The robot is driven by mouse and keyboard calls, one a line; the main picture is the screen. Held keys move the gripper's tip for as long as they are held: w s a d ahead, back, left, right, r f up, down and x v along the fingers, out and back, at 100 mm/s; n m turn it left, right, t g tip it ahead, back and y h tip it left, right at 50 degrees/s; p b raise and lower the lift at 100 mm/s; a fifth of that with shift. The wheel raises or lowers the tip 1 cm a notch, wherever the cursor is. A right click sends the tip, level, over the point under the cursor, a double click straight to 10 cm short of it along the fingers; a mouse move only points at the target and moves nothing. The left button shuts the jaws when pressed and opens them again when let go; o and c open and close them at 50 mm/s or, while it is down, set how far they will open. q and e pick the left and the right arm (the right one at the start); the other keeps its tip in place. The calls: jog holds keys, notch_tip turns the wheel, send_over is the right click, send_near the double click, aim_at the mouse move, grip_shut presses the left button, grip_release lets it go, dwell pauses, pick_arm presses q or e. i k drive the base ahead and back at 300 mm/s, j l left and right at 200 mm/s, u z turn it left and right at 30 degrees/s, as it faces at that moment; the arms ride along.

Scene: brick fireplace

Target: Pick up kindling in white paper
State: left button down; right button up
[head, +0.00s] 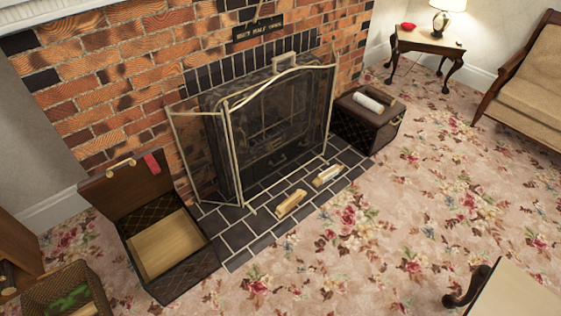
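A small light wood bundle with a whitish wrap (327,175) lies on the dark tiled hearth in front of the fire screen, toward its right end. A second wood bundle with a yellower wrap (291,204) lies on the hearth to its left and nearer to me. A white roll (368,101) lies on top of the closed dark box right of the fireplace; I cannot tell whether it is paper alone or wraps something. Neither of my grippers shows in the head view.
A brass-framed fire screen (235,150) stands before the fireplace. An open, empty-looking box (165,245) stands at left, beside a basket (38,290). The closed dark box (360,128) is at right. A table corner (515,295) juts in at lower right. Flowered carpet (400,230) is clear between.

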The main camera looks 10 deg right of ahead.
aim_at(324, 176)
jog(key=i+l, duration=0.4)
jog(key=i, duration=0.2)
jog(key=i+l, duration=0.35)
jog(key=i, duration=0.2)
